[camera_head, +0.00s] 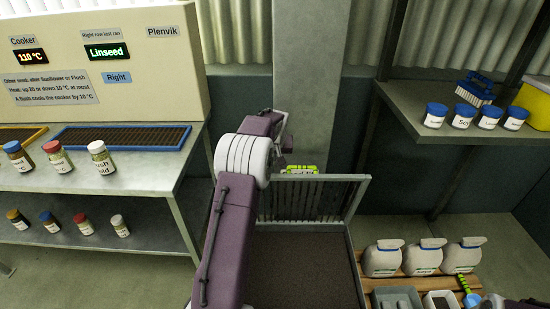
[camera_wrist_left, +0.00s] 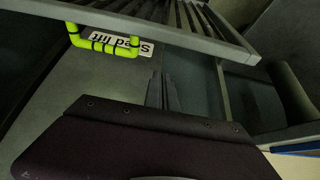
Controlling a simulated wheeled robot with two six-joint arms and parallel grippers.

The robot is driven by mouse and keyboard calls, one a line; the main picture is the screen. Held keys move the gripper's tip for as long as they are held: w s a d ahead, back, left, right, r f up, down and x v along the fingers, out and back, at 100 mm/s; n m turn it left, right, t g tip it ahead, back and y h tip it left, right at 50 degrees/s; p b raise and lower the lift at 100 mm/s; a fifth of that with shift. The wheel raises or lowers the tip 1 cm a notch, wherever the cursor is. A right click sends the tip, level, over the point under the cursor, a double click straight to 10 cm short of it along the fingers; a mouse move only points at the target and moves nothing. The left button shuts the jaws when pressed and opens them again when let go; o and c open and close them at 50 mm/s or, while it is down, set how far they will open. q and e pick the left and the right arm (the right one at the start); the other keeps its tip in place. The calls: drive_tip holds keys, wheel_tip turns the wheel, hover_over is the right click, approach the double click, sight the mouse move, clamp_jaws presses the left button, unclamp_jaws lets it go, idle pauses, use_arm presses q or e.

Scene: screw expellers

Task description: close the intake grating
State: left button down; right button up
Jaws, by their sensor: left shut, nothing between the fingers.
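The intake grating (camera_head: 312,198) stands raised, roughly upright, at the far edge of the intake hopper (camera_head: 300,268), whose top is open and shows a dark brown interior. The grating has grey bars in a frame and a yellow-green handle (camera_head: 302,169) near its top edge. In the left wrist view the grating (camera_wrist_left: 200,18) crosses the top, with the handle (camera_wrist_left: 105,46) at upper left. My left gripper (camera_wrist_left: 162,90) is shut and empty, apart from the grating and handle. In the head view my left arm covers part of the grating's left side. My right gripper is out of view.
A label reading "Seed lift" (camera_wrist_left: 118,47) shows behind the handle. A grey column (camera_head: 308,90) stands behind the grating.

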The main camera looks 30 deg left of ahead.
use_arm(q)
drive_tip(key=f+b, duration=0.1)
drive_tip(key=f, duration=0.2)
drive_tip(key=f+b, duration=0.1)
drive_tip(key=shift+s+d+f+b, duration=0.2)
drive_tip(key=shift+s+f+b, duration=0.05)
drive_tip(key=shift+s+b, duration=0.1)
drive_tip(key=shift+s+d, duration=0.2)
drive_tip(key=shift+s, duration=0.2)
